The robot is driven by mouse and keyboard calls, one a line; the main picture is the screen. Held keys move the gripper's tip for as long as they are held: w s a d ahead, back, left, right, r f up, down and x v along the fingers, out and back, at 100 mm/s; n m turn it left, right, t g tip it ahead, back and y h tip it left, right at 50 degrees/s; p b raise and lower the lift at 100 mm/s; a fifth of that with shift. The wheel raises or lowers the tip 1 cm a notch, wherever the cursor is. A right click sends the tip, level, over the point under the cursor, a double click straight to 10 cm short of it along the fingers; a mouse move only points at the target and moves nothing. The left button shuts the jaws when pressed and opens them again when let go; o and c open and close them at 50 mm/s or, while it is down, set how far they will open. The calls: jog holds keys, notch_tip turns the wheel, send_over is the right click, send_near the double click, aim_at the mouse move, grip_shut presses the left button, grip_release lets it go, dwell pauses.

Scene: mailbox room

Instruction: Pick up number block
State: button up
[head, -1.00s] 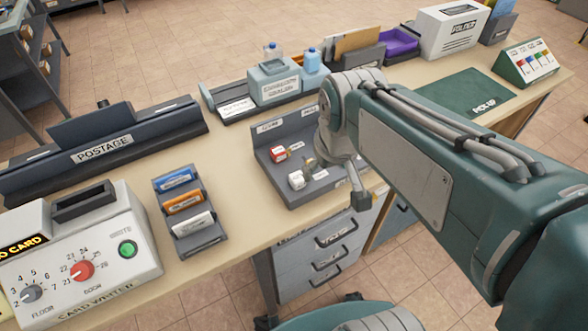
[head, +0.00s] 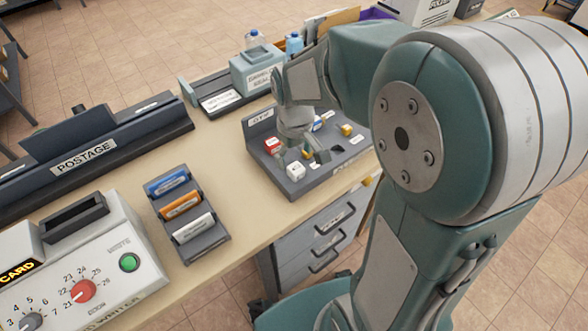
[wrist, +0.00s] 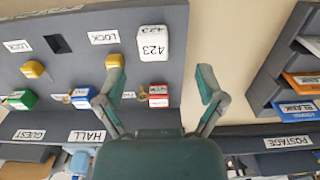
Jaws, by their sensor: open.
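The number block is a white cube marked 423 (wrist: 153,44). It sits on the dark grey tray (wrist: 212,16) and also shows in the head view (head: 295,171), near the tray's front left. My gripper (wrist: 161,76) is open and empty above the tray. In the wrist view its two fingers are spread, with the white block beyond the fingertips, left of centre between them and not touched. A red-and-white block (wrist: 158,96) shows between the fingers, nearer the palm. In the head view my arm hides part of the tray.
A boxy device (head: 257,72) stands behind. The card writer (head: 120,240) is at the front left.

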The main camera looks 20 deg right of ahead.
aim_at(296, 167)
jog(key=shift+d+f, duration=0.25)
jog(key=shift+f, duration=0.45)
jog(key=f, duration=0.5)
jog(key=shift+w, duration=0.35)
jog(key=shift+r, duration=0.1)
jog(key=c, duration=1)
